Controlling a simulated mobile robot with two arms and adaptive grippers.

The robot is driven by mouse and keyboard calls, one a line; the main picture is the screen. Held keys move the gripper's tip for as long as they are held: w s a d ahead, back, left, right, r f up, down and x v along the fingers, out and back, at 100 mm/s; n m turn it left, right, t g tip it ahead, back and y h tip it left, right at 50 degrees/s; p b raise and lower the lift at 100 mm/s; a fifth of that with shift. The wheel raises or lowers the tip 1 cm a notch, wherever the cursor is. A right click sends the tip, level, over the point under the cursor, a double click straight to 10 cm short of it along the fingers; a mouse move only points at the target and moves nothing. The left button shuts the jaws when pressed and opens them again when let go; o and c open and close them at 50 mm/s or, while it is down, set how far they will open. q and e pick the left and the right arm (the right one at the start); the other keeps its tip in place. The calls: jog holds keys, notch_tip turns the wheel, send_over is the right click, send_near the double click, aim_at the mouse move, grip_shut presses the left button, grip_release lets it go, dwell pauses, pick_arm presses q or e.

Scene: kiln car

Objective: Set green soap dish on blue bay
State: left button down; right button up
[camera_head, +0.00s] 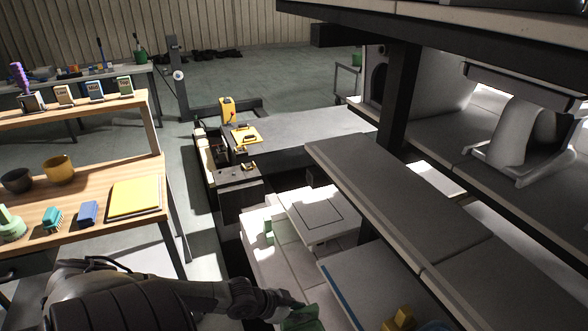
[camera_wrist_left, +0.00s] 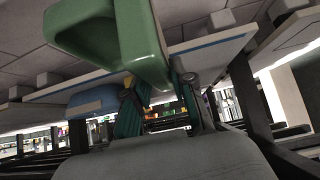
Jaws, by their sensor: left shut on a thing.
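The green soap dish (camera_head: 303,319) is at the bottom edge of the head view, partly cut off. My left gripper (camera_head: 288,303) is shut on it. In the left wrist view the dish (camera_wrist_left: 100,42) is large and tilted, with its hollow side showing, held at the fingertips of the gripper (camera_wrist_left: 160,95). A pale slab with a blue stripe (camera_head: 338,296) along its left edge lies just right of the dish; the blue stripe (camera_wrist_left: 215,42) also shows behind the dish in the wrist view. The dish appears apart from the slab. My right gripper is not in view.
A yellow piece (camera_head: 402,319) sits on the striped slab. Dark upper shelf slabs (camera_head: 390,185) overhang it on the right. A white slab with a square outline (camera_head: 312,213) lies farther back, beside a small green piece (camera_head: 268,231). A wooden workbench (camera_head: 100,185) stands left.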

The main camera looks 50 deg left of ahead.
pick_arm(q)
jog(key=shift+w+d+f+b, duration=0.15)
jog(key=shift+w+d+b, duration=1.35)
jog(key=shift+w, duration=2.65)
jog(key=shift+w+d+f+b, duration=0.1)
jog(key=shift+w+d+b, duration=0.45)
jog(key=shift+w+b, duration=2.75)
jog(key=shift+w+d+f+b, duration=0.15)
jog(key=shift+w+d+b, duration=0.9)
jog(key=shift+w, duration=3.9)
jog(key=shift+a+f, duration=0.1)
jog(key=shift+f, duration=0.25)
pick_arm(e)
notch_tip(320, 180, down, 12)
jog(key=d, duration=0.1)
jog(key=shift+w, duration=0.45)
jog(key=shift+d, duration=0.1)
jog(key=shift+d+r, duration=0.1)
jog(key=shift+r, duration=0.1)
